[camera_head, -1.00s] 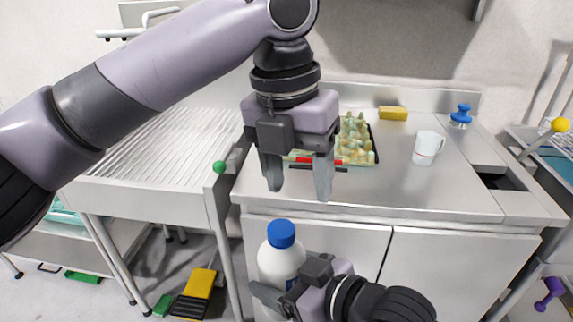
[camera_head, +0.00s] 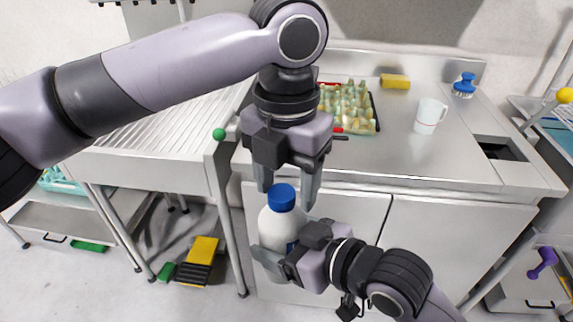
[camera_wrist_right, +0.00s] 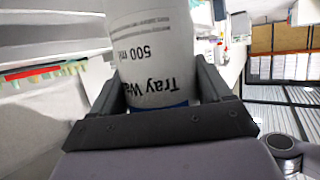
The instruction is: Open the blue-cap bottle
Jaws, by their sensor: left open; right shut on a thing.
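The white bottle (camera_head: 283,228) with a blue cap (camera_head: 282,197) is held upright in front of the counter in the head view. My right gripper (camera_head: 275,257) is shut on the bottle's body. In the right wrist view the bottle (camera_wrist_right: 150,45) sits between the fingers, with printed text and "500 ml" on it. My left gripper (camera_head: 288,192) points down, open, its fingertips at the height of the cap, one on each side. I cannot tell whether the fingers touch the cap.
A ribbed metal rack (camera_head: 150,130) stands left. A yellow and black item (camera_head: 203,250) lies on the floor below.

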